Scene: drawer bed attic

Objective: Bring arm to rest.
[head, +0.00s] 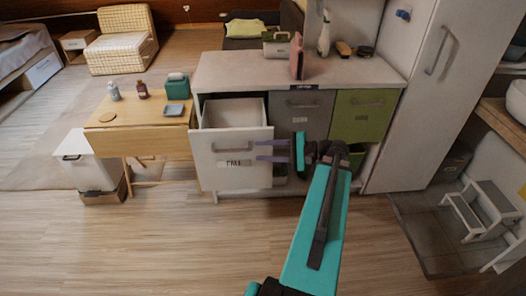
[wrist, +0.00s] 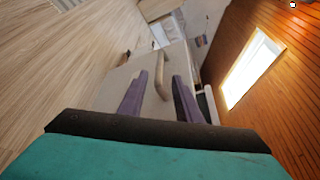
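My gripper (head: 257,150) is in front of the cabinet, beside the front of the pulled-out white drawer (head: 207,165). Its two purple fingers point left in the head view and are spread apart, with nothing held between them. In the wrist view the fingers (wrist: 161,93) are also apart. A pale drawer handle (wrist: 162,62) shows beyond and between them; contact is not visible. My teal arm reaches up from the bottom of the head view, extended toward the cabinet.
The white drawer stands open beside a wooden side table (head: 130,130) with bottles, a green box and a small tray. Grey (head: 300,113) and green (head: 358,118) drawers look shut. A tall white cupboard (head: 415,90) and a step stool (head: 480,210) stand right. Foreground floor is clear.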

